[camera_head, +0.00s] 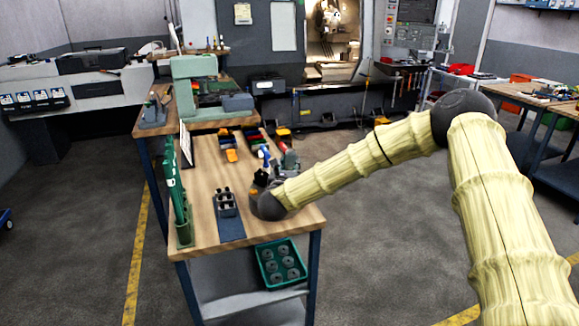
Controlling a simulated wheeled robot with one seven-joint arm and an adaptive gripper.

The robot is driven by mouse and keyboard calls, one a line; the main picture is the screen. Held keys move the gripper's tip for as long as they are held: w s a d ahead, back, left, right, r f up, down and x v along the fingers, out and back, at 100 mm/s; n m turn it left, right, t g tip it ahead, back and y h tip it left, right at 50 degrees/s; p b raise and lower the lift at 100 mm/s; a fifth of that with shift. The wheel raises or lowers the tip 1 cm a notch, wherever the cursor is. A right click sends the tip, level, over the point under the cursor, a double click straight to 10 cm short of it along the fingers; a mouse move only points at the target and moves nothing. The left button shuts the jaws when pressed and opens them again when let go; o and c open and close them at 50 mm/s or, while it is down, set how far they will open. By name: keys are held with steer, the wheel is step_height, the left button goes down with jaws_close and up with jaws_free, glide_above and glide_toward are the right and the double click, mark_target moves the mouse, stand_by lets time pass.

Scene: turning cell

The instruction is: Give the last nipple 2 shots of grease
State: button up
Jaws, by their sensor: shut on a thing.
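A small grey block (226,203) with several dark upright fittings stands on a blue mat (231,231) near the front of the wooden bench. The fittings are too small to tell apart as nipples. My gripper (262,177) is just right of the block, low over the bench top, its fingers dark and partly hidden by my wrist. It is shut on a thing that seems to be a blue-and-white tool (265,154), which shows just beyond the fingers. I cannot tell whether the tool touches any fitting.
A green upright rack (184,235) stands along the bench's left edge. A green machine (196,92) stands at the back. A teal tray of round parts (281,263) is on the lower shelf.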

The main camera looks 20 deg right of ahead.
mark_target(290, 152)
steer(key=shift+r, duration=0.85)
stand_by(0.4)
steer(key=shift+f+b, duration=0.95)
steer(key=shift+b, duration=0.4)
stand_by(0.7)
steer(key=shift+r, duration=1.05)
stand_by(0.8)
steer(key=shift+r+b, duration=0.55)
steer(key=shift+r, duration=2.35)
